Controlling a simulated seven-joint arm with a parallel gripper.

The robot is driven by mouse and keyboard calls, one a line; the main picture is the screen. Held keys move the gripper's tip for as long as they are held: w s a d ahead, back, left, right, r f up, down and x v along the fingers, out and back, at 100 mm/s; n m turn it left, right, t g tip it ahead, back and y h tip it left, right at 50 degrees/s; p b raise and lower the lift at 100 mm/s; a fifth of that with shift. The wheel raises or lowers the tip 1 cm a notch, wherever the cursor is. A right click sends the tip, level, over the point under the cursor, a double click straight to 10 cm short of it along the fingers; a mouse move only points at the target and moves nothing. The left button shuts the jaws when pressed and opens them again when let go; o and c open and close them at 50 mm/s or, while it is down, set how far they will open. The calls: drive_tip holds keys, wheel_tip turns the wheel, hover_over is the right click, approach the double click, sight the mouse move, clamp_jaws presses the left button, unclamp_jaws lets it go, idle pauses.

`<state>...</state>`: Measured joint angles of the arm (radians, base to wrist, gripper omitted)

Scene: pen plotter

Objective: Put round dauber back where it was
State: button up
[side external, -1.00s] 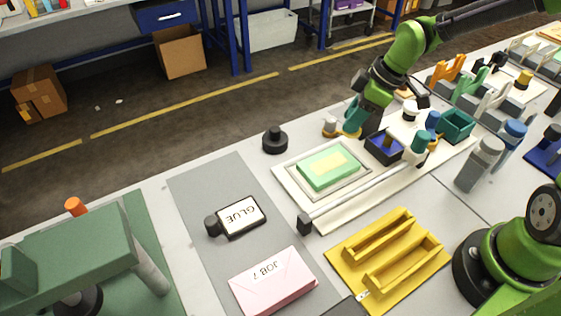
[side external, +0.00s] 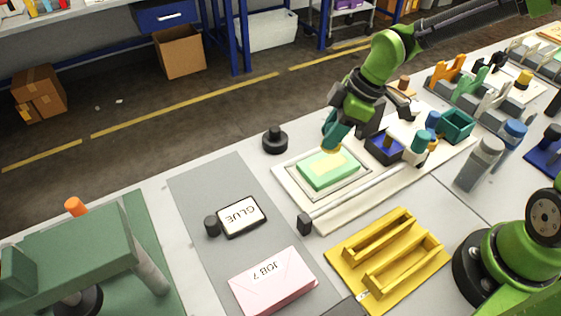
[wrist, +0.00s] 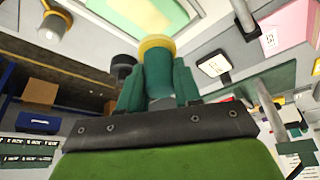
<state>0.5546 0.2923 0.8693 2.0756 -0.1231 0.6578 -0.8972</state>
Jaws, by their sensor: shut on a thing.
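My gripper (side external: 338,130) is shut on the round dauber, a teal cylinder with a yellow round end. Its yellow end (side external: 331,149) shows just below the fingers in the side view. In the wrist view the dauber (wrist: 157,65) stands between the teal fingers of my gripper (wrist: 157,85), yellow end outward. In the side view, the gripper and dauber appear over the far edge of the green block (side external: 325,172), which has a pale yellow patch. I cannot tell whether the dauber touches it. The block lies in a framed tray (side external: 287,176) on the plotter's pale board.
A black knob (side external: 275,140) stands left of the gripper. A blue box (side external: 384,147), a teal-capped cylinder (side external: 419,146) and a teal box (side external: 457,125) stand to the right. A plotter rail (side external: 350,193) crosses in front.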

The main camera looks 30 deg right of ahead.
drive_tip(key=s+a+f+n+g, duration=0.1)
drive_tip(key=a+f+n, duration=0.1)
drive_tip(key=a, duration=0.5)
drive_tip(key=s+a+f+n+g, duration=0.1)
drive_tip(key=a+f+n, duration=0.2)
drive_tip(key=a, duration=0.4)
drive_tip(key=shift+y, duration=0.5)
drive_tip(key=w+a, duration=0.3)
drive_tip(key=w, duration=0.1)
drive_tip(key=w+a, duration=0.3)
drive_tip(key=w, duration=0.2)
drive_tip(key=w+a+f, duration=0.1)
drive_tip(key=w+a, duration=0.2)
drive_tip(key=w, duration=0.1)
drive_tip(key=shift+w+f, duration=0.1)
drive_tip(key=shift+w, duration=0.3)
drive_tip(key=shift+w+a+f, duration=0.15)
drive_tip(key=shift+f, duration=1.6)
drive_tip(key=shift+f, duration=0.15)
drive_tip(key=o, duration=1)
